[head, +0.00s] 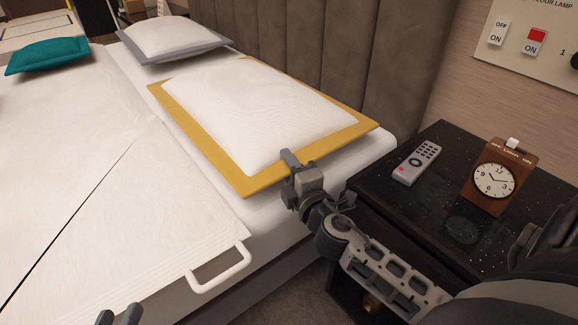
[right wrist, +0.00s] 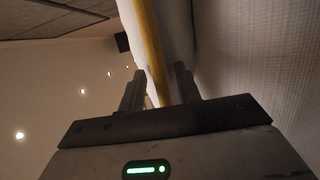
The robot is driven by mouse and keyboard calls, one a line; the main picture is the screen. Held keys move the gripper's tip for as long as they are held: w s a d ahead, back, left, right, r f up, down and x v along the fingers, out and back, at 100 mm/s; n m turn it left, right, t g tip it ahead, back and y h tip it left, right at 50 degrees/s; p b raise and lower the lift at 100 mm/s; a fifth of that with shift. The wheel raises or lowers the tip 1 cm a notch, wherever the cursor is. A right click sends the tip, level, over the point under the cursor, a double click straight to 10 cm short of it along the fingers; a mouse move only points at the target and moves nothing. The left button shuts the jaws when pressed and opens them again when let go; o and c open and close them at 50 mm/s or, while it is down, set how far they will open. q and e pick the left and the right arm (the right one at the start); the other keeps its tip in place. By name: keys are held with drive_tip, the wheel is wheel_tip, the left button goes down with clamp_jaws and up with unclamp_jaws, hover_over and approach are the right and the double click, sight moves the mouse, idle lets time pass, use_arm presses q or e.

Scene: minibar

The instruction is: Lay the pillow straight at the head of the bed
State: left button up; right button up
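The white pillow with a broad yellow border (head: 262,108) lies at the head of the bed (head: 110,190), slightly askew to the brown headboard. Its near corner points towards the bed's near side. My right gripper (head: 290,165) is at the pillow's near right edge. In the right wrist view, its fingers (right wrist: 160,85) stand apart on either side of the yellow edge (right wrist: 150,50); firm contact does not show. My left gripper (head: 119,317) shows only its fingertips at the bottom of the head view, apart and empty.
The brown padded headboard (head: 340,50) stands behind the pillow. A grey-edged white pillow (head: 172,40) and a teal cushion (head: 46,55) lie farther along. A black nightstand (head: 440,215) holds a remote (head: 417,162) and a clock (head: 495,178). A white rail (head: 218,270) sticks out at the bedside.

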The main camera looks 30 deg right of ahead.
drive_tip(key=shift+r, duration=0.2)
drive_tip(key=shift+r+p, duration=0.4)
drive_tip(key=shift+p, duration=0.15)
drive_tip(key=shift+s+a, duration=0.1)
drive_tip(key=shift+s, duration=0.25)
use_arm(q)
drive_tip(key=shift+d+r+b, duration=0.1)
drive_tip(key=shift+r+b, duration=0.15)
drive_tip(key=shift+b, duration=0.65)
use_arm(e)
drive_tip(key=s+a, duration=0.2)
drive_tip(key=s, duration=0.9)
use_arm(q)
drive_tip(key=shift+f, duration=0.1)
